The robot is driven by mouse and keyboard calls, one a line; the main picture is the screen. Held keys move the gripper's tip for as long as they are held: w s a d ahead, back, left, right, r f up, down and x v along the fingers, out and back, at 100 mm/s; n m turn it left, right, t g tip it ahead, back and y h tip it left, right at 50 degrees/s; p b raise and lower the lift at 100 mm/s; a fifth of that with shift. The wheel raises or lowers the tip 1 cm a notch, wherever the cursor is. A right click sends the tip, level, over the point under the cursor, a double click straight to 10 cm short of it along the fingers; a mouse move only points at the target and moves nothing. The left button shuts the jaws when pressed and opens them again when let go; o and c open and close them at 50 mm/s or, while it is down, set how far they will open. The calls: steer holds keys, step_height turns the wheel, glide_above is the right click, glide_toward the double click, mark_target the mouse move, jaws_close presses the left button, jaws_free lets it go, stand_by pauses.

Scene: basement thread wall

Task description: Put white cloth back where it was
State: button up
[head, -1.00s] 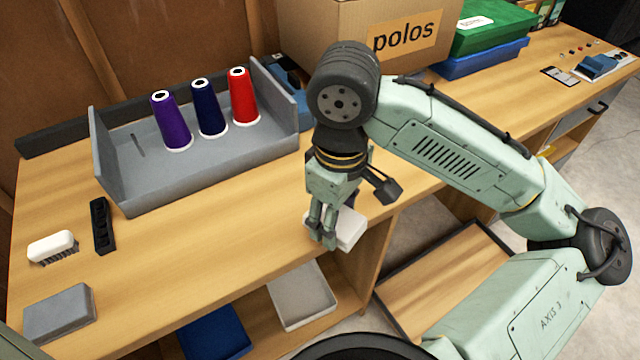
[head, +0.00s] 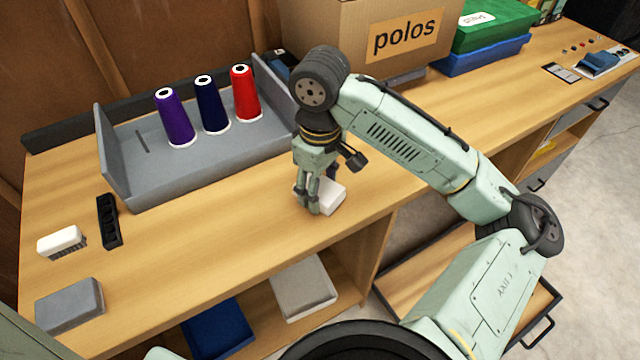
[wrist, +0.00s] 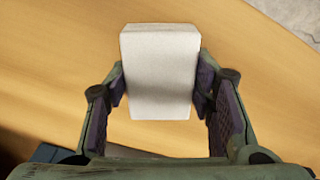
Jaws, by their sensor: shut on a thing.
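The white cloth (head: 329,195) is a small folded white block at the front part of the wooden bench. In the wrist view the white cloth (wrist: 160,72) sits between my two finger pads, which touch its left and right sides. My gripper (head: 312,208) points down and is shut on it; the wrist view also shows my gripper (wrist: 160,92). The gripper hides part of the cloth in the head view. I cannot tell whether the cloth touches the bench top or is just above it.
A grey tray (head: 185,180) holds purple, navy and red thread cones. A white brush (head: 62,242), a black holder (head: 109,222) and a grey block (head: 70,305) lie at left. The polos box (head: 330,40) stands behind. The bench (head: 230,235) is clear between.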

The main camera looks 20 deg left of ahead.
steer(key=shift+f, duration=0.2)
steer(key=o, duration=1)
step_height(320, 180, up, 12)
steer(key=shift+r, duration=0.2)
